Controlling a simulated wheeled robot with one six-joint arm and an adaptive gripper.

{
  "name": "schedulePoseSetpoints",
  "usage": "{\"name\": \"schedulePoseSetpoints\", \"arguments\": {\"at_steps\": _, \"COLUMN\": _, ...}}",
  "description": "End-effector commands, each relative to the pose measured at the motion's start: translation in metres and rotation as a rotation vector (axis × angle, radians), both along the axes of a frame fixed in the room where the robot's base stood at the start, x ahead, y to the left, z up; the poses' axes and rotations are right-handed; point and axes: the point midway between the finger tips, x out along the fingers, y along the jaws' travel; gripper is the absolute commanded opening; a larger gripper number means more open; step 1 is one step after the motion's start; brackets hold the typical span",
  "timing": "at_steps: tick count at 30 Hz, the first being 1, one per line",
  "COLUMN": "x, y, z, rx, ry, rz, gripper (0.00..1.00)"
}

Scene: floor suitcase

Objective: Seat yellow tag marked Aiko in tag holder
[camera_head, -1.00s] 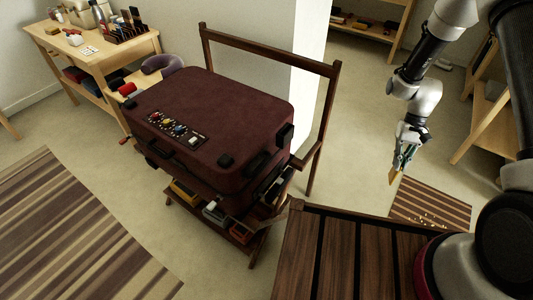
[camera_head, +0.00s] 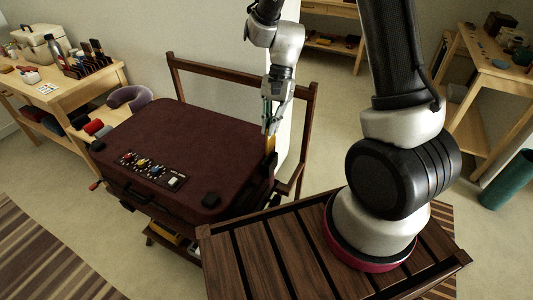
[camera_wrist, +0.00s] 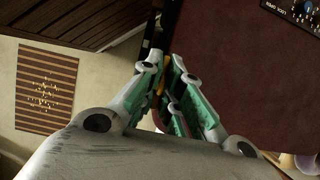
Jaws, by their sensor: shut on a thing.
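The maroon suitcase (camera_head: 190,140) lies flat on a wooden rack. My gripper (camera_head: 270,130) is at its right edge, pointing down, shut on the yellow tag (camera_head: 270,144). The tag hangs beside the suitcase's right side; I cannot tell if it touches. In the wrist view my gripper (camera_wrist: 165,84) has its green-padded fingers around a thin strip of the yellow tag (camera_wrist: 161,89), close to the suitcase edge (camera_wrist: 215,60). The name on the tag cannot be read. I cannot make out the tag holder; the gripper and tag cover part of that side.
The rack's tall wooden frame (camera_head: 310,100) rises behind and right of my gripper. A panel with coloured dials (camera_head: 150,167) is on the suitcase lid. A wooden bench (camera_head: 100,80) with goods stands at the back left, a shelf table (camera_head: 490,70) at the right.

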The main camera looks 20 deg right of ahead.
Motion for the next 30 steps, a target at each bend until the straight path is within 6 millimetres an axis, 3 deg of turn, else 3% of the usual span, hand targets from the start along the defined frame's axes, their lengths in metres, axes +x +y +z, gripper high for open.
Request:
{"name": "schedulePoseSetpoints", "arguments": {"at_steps": 3, "x": -0.001, "y": 0.000, "z": -0.025, "rx": -0.001, "ry": 0.005, "rz": 0.000, "gripper": 0.00}}
{"name": "schedulePoseSetpoints", "arguments": {"at_steps": 11, "x": 0.000, "y": -0.001, "z": -0.051, "rx": -0.002, "ry": 0.002, "rz": 0.000, "gripper": 0.00}}
{"name": "schedulePoseSetpoints", "arguments": {"at_steps": 16, "x": 0.000, "y": -0.001, "z": -0.078, "rx": -0.003, "ry": 0.001, "rz": 0.001, "gripper": 0.00}}
{"name": "schedulePoseSetpoints", "arguments": {"at_steps": 23, "x": 0.001, "y": -0.002, "z": -0.083, "rx": -0.004, "ry": -0.002, "rz": 0.003, "gripper": 0.00}}
{"name": "schedulePoseSetpoints", "arguments": {"at_steps": 24, "x": 0.001, "y": -0.002, "z": -0.083, "rx": -0.004, "ry": -0.003, "rz": 0.002, "gripper": 0.12}}
{"name": "schedulePoseSetpoints", "arguments": {"at_steps": 27, "x": 0.001, "y": -0.001, "z": -0.083, "rx": -0.003, "ry": -0.003, "rz": 0.002, "gripper": 0.28}}
{"name": "schedulePoseSetpoints", "arguments": {"at_steps": 30, "x": 0.001, "y": -0.001, "z": -0.082, "rx": -0.002, "ry": -0.002, "rz": 0.002, "gripper": 0.28}}
